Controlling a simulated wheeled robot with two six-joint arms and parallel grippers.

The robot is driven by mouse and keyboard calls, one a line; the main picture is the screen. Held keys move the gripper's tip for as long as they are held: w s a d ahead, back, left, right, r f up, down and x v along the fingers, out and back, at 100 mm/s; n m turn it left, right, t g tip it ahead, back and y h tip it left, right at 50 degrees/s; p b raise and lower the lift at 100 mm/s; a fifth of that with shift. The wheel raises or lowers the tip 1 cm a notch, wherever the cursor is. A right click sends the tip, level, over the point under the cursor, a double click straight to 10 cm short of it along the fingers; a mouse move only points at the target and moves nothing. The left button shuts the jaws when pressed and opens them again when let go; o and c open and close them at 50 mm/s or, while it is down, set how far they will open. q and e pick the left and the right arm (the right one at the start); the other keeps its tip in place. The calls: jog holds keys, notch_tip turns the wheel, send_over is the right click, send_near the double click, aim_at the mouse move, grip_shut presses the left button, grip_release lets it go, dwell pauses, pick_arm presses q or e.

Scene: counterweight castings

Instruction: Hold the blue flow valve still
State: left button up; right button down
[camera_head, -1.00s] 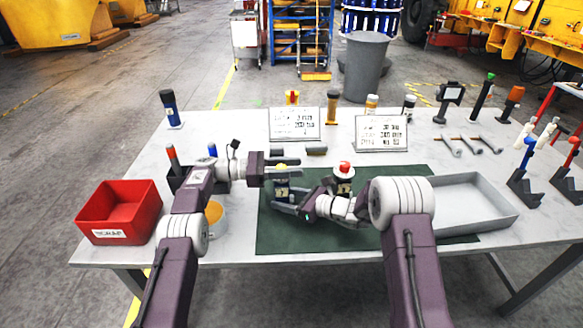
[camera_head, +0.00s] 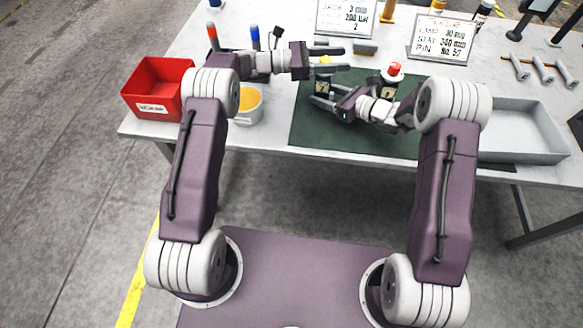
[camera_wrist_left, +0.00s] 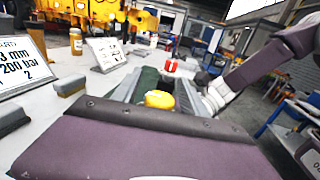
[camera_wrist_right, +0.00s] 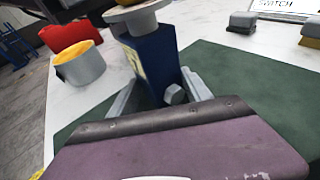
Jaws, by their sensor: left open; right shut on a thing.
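The blue flow valve (camera_head: 323,88) stands on the green mat (camera_head: 345,145), with a yellow cap (camera_head: 324,69) on top. The right wrist view shows its blue body (camera_wrist_right: 156,60) under a grey disc (camera_wrist_right: 137,16). My right gripper (camera_head: 320,96) is shut on the blue body from the side, low down. My left gripper (camera_head: 346,59) is open at the height of the yellow cap. In the left wrist view the cap (camera_wrist_left: 159,99) shows between its fingers; I cannot tell whether they touch it. The left fingers partly hide the valve's top in the head view.
A similar red-capped valve (camera_head: 388,85) stands close to the right. A red bin (camera_head: 153,108) and a white cup (camera_head: 243,112) with orange-yellow contents are at left. A grey tray (camera_head: 520,150) is at right. Sign boards (camera_head: 440,39) stand behind. The mat's front is clear.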

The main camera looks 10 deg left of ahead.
pick_arm(q)
jog(key=n+t, duration=0.1)
jog(key=n+t+y, duration=0.1)
jog(key=t, duration=0.1)
jog(key=n+t+y, duration=0.1)
jog(key=t, duration=0.1)
jog(key=shift+w+a+n, duration=0.15)
jog(key=shift+w+n, duration=0.15)
jog(key=shift+n, duration=0.1)
jog(key=v, duration=1.3)
jog(key=s+d+r+m+g, duration=0.1)
jog(key=s+d+r+m, duration=0.1)
jog(key=d+r, duration=0.25)
jog(key=s+d+f+m+g, duration=0.2)
jog(key=s+d+m+g, duration=0.25)
jog(key=s, duration=0.45)
jog(key=s+a+f+m+g+y, duration=0.4)
jog(key=s+f+m+y, duration=0.3)
jog(key=s+f, duration=0.4)
jog(key=s+a+y, duration=0.1)
jog(key=s, duration=0.2)
jog(key=shift+s+a+m+y, duration=0.2)
jog(key=shift+s+m+y, duration=0.15)
jog(key=shift+s+y, duration=0.05)
